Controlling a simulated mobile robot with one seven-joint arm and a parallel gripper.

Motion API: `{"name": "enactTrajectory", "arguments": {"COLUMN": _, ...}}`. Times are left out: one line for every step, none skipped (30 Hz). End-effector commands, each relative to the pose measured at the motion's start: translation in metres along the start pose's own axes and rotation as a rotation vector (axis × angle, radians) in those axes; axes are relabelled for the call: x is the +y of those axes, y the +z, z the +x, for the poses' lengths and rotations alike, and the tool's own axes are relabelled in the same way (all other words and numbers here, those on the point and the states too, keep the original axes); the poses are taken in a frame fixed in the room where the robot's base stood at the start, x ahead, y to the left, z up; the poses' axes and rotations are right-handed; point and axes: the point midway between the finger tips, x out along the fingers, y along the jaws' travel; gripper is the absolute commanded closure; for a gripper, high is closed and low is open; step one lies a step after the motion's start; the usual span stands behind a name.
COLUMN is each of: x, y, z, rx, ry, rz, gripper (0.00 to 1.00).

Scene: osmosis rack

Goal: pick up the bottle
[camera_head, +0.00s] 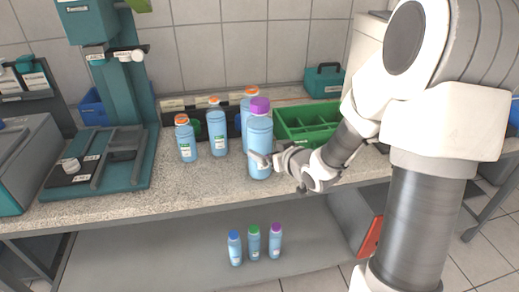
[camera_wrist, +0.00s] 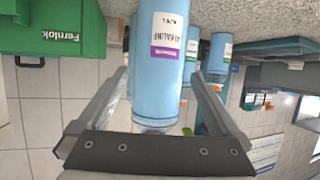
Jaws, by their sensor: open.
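A tall light-blue bottle with a purple cap (camera_head: 259,135) stands upright on the speckled counter, in front of other blue bottles. In the wrist view the bottle with a purple-and-white label (camera_wrist: 165,60) lies between my two fingers, and its cap does not show there. My gripper (camera_head: 262,160) reaches in from the right at the bottle's lower half. In the wrist view my gripper (camera_wrist: 160,82) is open, with a finger on each side of the bottle and a visible gap at least on the right. Whether the left finger touches is unclear.
Orange-capped blue bottles (camera_head: 217,132) stand behind and left. A green crate (camera_head: 309,124) is close on the right, and a teal toolbox (camera_head: 324,80) behind it. A teal stand (camera_head: 110,130) is at left. Several small bottles (camera_head: 254,243) stand on the lower shelf.

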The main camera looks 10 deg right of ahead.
Motion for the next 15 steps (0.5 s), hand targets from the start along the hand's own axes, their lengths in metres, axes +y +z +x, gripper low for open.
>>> {"name": "enactTrajectory", "arguments": {"x": 0.000, "y": 0.001, "z": 0.004, "rx": 0.001, "ry": 0.000, "rz": 0.000, "gripper": 0.00}}
{"name": "enactTrajectory", "arguments": {"x": 0.000, "y": 0.000, "z": 0.006, "rx": 0.000, "ry": 0.000, "rz": 0.000, "gripper": 0.00}}
{"name": "enactTrajectory", "arguments": {"x": 0.000, "y": 0.001, "z": 0.007, "rx": 0.000, "ry": 0.000, "rz": 0.000, "gripper": 0.00}}
{"name": "enactTrajectory", "arguments": {"x": 0.000, "y": 0.001, "z": 0.009, "rx": -0.001, "ry": 0.000, "rz": 0.000, "gripper": 0.00}}
{"name": "enactTrajectory", "arguments": {"x": 0.000, "y": 0.002, "z": 0.012, "rx": -0.001, "ry": -0.001, "rz": 0.001, "gripper": 0.00}}
{"name": "enactTrajectory", "arguments": {"x": 0.000, "y": 0.003, "z": 0.017, "rx": -0.001, "ry": -0.001, "rz": 0.000, "gripper": 0.00}}
{"name": "enactTrajectory", "arguments": {"x": 0.000, "y": 0.004, "z": 0.021, "rx": 0.000, "ry": -0.002, "rz": 0.000, "gripper": 0.00}}
{"name": "enactTrajectory", "arguments": {"x": 0.000, "y": 0.005, "z": 0.026, "rx": 0.000, "ry": -0.002, "rz": 0.001, "gripper": 0.00}}
{"name": "enactTrajectory", "arguments": {"x": 0.000, "y": 0.006, "z": 0.033, "rx": 0.001, "ry": -0.002, "rz": 0.001, "gripper": 0.00}}
{"name": "enactTrajectory", "arguments": {"x": 0.001, "y": 0.008, "z": 0.037, "rx": -0.001, "ry": -0.002, "rz": 0.001, "gripper": 0.00}}
{"name": "enactTrajectory", "arguments": {"x": 0.001, "y": 0.008, "z": 0.042, "rx": 0.000, "ry": -0.002, "rz": 0.001, "gripper": 0.00}}
{"name": "enactTrajectory", "arguments": {"x": 0.001, "y": 0.006, "z": 0.047, "rx": 0.001, "ry": -0.002, "rz": 0.000, "gripper": 0.00}}
{"name": "enactTrajectory", "arguments": {"x": 0.001, "y": 0.006, "z": 0.050, "rx": 0.001, "ry": -0.002, "rz": 0.000, "gripper": 0.00}}
{"name": "enactTrajectory", "arguments": {"x": 0.001, "y": 0.005, "z": 0.053, "rx": 0.001, "ry": -0.002, "rz": 0.000, "gripper": 0.00}}
{"name": "enactTrajectory", "arguments": {"x": 0.001, "y": 0.005, "z": 0.056, "rx": 0.000, "ry": -0.001, "rz": 0.000, "gripper": 0.00}}
